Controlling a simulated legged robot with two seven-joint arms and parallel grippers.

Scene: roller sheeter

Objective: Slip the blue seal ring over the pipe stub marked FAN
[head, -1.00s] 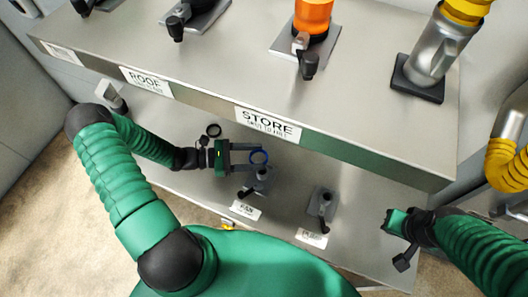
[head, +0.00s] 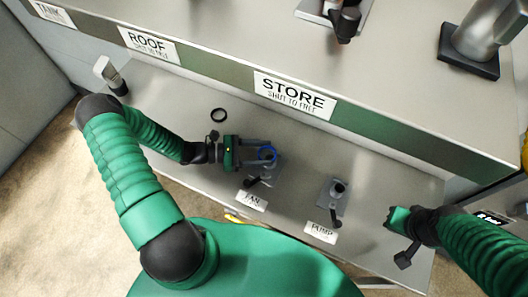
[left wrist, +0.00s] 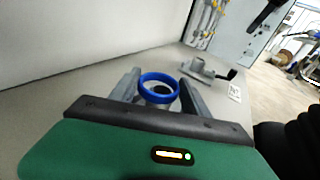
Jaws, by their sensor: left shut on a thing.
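The blue seal ring (head: 267,153) is gripped between the fingers of my left gripper (head: 259,149). It also shows in the left wrist view (left wrist: 159,77) between both fingers. The grey pipe stub (head: 264,166) behind the FAN label (head: 252,200) is right at the ring and partly hidden by ring and fingers. In the left wrist view the stub's dark mouth (left wrist: 160,91) shows through the ring. I cannot tell whether the ring is above the stub or around its top. My right gripper (head: 397,219) is empty over the shelf's right part; its jaw opening is unclear.
The PUMP stub (head: 337,188) with its lever stands right of the FAN stub. The upper shelf edge with the STORE label (head: 294,94) overhangs the back. Shelf left of the stubs is mostly clear.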

